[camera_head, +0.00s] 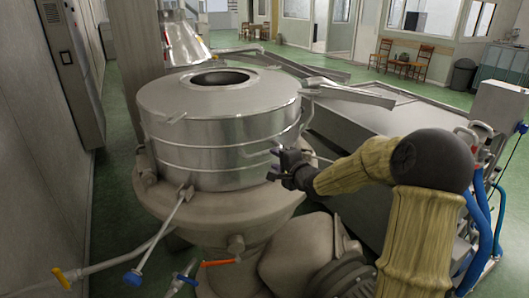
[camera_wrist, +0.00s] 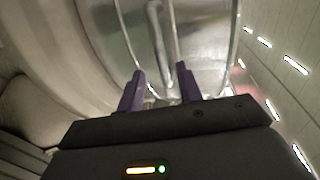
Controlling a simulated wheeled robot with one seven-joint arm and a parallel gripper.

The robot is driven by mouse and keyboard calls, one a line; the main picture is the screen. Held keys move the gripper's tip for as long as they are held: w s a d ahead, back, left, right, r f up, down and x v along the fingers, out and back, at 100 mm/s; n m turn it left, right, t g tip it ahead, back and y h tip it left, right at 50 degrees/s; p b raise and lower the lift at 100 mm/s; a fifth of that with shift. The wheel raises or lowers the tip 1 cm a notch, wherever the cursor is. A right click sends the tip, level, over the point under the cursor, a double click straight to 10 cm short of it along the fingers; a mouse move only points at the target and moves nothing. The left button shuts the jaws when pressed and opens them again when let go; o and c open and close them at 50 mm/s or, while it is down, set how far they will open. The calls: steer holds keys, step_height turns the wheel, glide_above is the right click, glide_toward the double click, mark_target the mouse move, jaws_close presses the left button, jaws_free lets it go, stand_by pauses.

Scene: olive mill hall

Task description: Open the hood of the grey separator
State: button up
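The grey separator (camera_head: 215,165) stands at centre left in the head view, with a banded, shiny metal hood (camera_head: 190,140) on a beige-grey body. The hood is down and has a dark round opening in its top. My gripper (camera_head: 277,162) is at the right side of the hood, close to its lower wall. In the wrist view my gripper (camera_wrist: 161,70) has its two dark fingers apart. A metal bar-like handle (camera_wrist: 155,25) on the hood runs down toward the gap between them. I cannot tell whether the fingers touch it.
A long metal machine (camera_head: 390,115) lies to the right, beyond my arm. Pipes and a valve with a red-orange lever (camera_head: 218,263) are at the separator's front. A grey cabinet (camera_head: 72,60) lines the left wall. Green floor (camera_head: 450,97) is open at the back.

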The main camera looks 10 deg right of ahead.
mark_target(266, 154)
steer(key=p+x, duration=0.2)
steer(key=x, duration=0.6)
steer(key=shift+w+a, duration=0.1)
steer(key=shift+w, duration=0.1)
jaws_close()
